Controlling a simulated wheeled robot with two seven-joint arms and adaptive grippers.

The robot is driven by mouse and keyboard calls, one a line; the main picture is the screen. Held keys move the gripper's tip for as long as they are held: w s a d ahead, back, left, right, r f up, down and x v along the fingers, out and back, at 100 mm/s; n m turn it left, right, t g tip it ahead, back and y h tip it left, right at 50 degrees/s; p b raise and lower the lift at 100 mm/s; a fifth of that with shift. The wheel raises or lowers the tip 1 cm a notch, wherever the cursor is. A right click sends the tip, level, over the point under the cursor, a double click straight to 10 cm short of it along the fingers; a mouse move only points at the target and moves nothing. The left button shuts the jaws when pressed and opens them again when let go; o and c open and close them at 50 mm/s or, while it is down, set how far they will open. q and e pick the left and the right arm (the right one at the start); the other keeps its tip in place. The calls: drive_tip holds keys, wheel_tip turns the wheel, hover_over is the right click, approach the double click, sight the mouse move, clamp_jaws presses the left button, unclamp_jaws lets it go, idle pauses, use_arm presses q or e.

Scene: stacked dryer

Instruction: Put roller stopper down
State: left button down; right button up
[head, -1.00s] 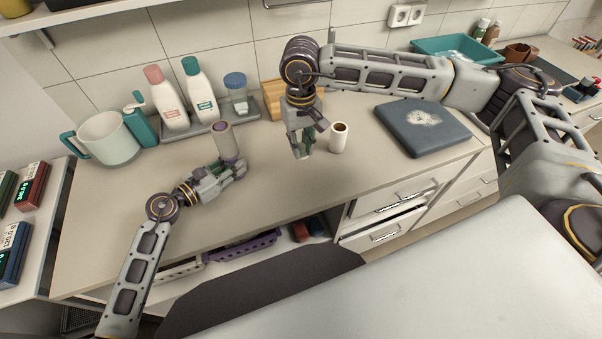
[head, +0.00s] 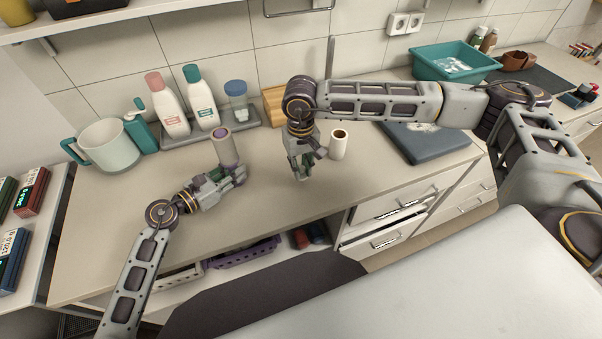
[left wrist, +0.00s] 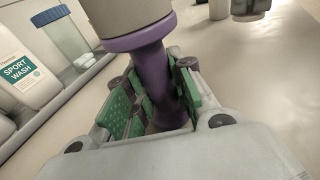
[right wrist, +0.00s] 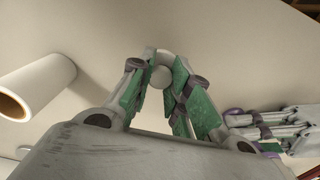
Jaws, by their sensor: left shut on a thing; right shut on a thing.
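My left gripper (head: 236,174) is shut on the purple handle (left wrist: 152,80) of a lint roller, whose pale cylinder (head: 223,147) stands upright above the fingers. My right gripper (head: 301,177) points down near the counter, just right of the left gripper. In the right wrist view it is shut on a small pale round piece (right wrist: 161,74), apparently the roller stopper, at the fingertips. In the head view the fingers hide this piece. I cannot tell whether it touches the counter. A white roll with a brown core (head: 339,146) stands right of my right gripper; it also shows in the right wrist view (right wrist: 40,85).
Bottles (head: 201,97) and a blue-lidded jar (head: 237,99) stand on a grey tray at the back. A large pitcher (head: 107,147) is at the left, a dark folded item (head: 433,143) at the right. The counter (head: 270,215) in front of both grippers is clear.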

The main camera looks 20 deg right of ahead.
sight(301, 167)
drive_tip(key=shift+f, duration=1.8)
drive_tip(key=shift+f, duration=0.1)
drive_tip(key=o, duration=0.8)
drive_tip(key=shift+r, duration=6.15)
use_arm(q)
drive_tip(key=c, duration=1.5)
unclamp_jaws()
drive_tip(key=shift+o, duration=0.2)
